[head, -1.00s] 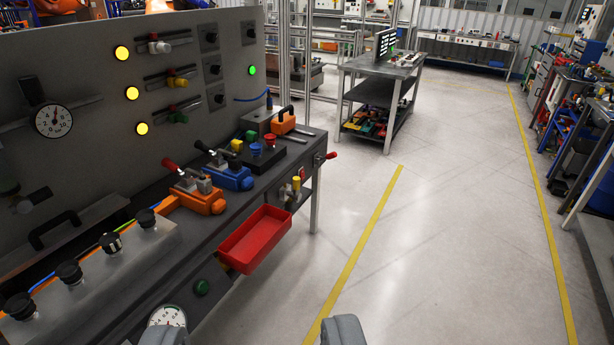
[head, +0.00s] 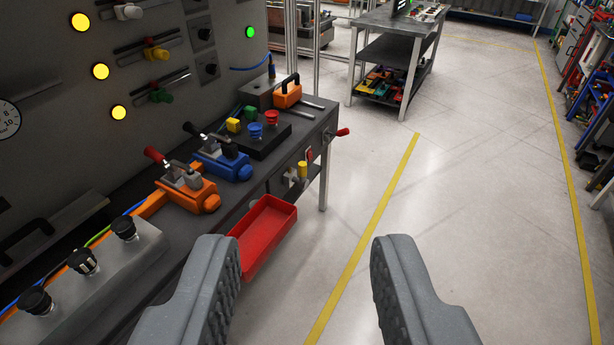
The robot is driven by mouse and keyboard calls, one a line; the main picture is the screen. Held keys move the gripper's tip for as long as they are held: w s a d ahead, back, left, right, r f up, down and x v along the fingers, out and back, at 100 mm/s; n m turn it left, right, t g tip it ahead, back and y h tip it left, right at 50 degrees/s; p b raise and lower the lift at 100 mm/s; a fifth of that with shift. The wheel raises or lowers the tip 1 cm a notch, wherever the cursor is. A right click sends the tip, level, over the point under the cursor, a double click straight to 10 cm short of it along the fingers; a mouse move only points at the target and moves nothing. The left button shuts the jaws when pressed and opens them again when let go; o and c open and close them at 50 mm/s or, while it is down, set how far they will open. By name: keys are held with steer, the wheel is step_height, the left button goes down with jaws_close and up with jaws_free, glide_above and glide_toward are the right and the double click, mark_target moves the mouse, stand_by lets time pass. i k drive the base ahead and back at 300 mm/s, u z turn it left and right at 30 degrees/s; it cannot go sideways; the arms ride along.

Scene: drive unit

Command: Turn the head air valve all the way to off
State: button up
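No label shows which control is the head air valve. An orange valve body (head: 185,195) with a red-tipped lever (head: 156,156) sits on the bench. A red handle (head: 342,132) sticks out from the bench's far right end. Knobs in grey (head: 128,12), yellow (head: 156,54) and green (head: 160,95) sit on the panel's slotted plates. My gripper (head: 308,250) is wide open and empty, at the bottom of the view, apart from all of these.
A red tray (head: 265,240) hangs at the bench's front edge, just beyond my left finger. Black knobs (head: 84,262) stand on a grey block at lower left. A grey cart (head: 400,45) stands beyond the bench. The floor (head: 470,220) on the right is clear.

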mark_target(302, 182)
steer(key=z, duration=0.35)
steer(key=i, duration=1.5)
steer(key=u, duration=0.05)
